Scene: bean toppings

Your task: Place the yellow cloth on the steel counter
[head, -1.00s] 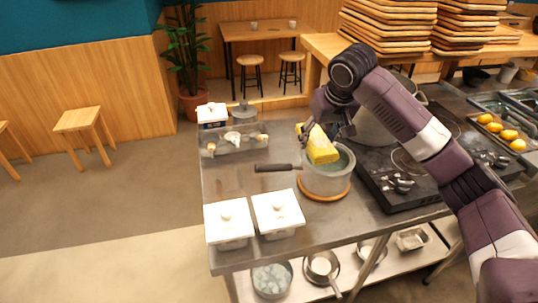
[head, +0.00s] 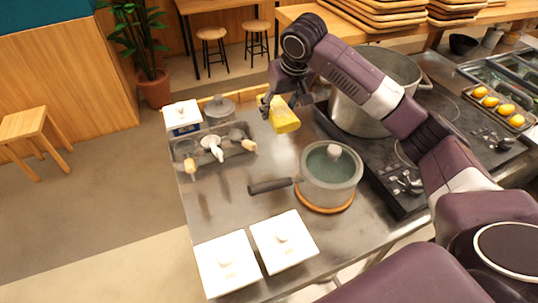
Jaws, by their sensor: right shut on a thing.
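The yellow cloth (head: 284,119) hangs from my right gripper (head: 283,101), which is shut on it. The cloth is above the steel counter (head: 228,204), behind the lidded pot; whether its lower edge touches the counter is hard to tell. The gripper's fingertips are partly hidden by the cloth and the hand. My left gripper is not in view.
A grey saucepan (head: 329,180) with a glass lid and dark handle stands on a round wooden mat. A large pot (head: 372,92) stands right of the cloth. Two white lidded containers (head: 228,262) sit in front. A utensil tray (head: 217,149) is at left. Counter between is clear.

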